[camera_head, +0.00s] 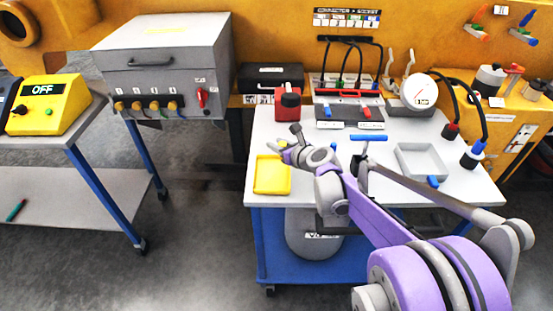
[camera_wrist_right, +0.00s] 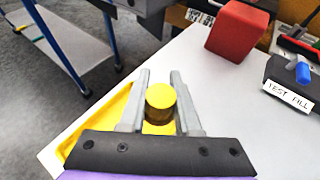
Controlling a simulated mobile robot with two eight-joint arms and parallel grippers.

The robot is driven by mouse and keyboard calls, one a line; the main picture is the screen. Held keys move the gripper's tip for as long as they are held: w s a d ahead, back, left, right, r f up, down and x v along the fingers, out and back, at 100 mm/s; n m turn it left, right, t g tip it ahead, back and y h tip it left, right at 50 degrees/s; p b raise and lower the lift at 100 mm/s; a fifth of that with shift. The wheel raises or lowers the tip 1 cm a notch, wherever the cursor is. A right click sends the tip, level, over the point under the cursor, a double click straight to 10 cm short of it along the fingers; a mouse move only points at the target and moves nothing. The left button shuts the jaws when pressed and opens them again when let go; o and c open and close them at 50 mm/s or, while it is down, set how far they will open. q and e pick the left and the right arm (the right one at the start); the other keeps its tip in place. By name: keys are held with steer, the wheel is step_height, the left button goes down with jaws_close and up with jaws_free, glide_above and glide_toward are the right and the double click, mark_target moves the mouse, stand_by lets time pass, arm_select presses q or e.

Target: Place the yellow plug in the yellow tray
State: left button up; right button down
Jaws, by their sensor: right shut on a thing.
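The yellow plug (camera_wrist_right: 160,97) is a short round piece between the two grey fingers of my right gripper (camera_wrist_right: 160,80), which is shut on it. In the head view the right gripper (camera_head: 285,148) is at the far edge of the yellow tray (camera_head: 271,187). I cannot clearly make out the plug there. The shallow yellow tray lies at the left front of the white table. In the wrist view the tray (camera_wrist_right: 98,120) shows below and left of the fingers, partly hidden by the gripper. The plug's height above it is hard to tell. My left gripper is out of view.
A red block-shaped container (camera_head: 288,105) stands behind the gripper. A grey tray (camera_head: 421,176) and a round white gauge (camera_head: 420,91) are to the right. A blue bar (camera_head: 369,138) lies mid-table. The table's left edge is close to the yellow tray.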

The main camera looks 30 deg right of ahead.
mark_target(277, 163)
steer(key=shift+f+b, duration=0.3)
steer(key=shift+f, duration=1.9)
steer(key=shift+f, duration=0.2)
steer(key=c, duration=0.7)
jaws_free()
steer(key=shift+a, duration=0.1)
steer(key=shift+o, duration=0.5)
steer(key=shift+r, duration=0.1)
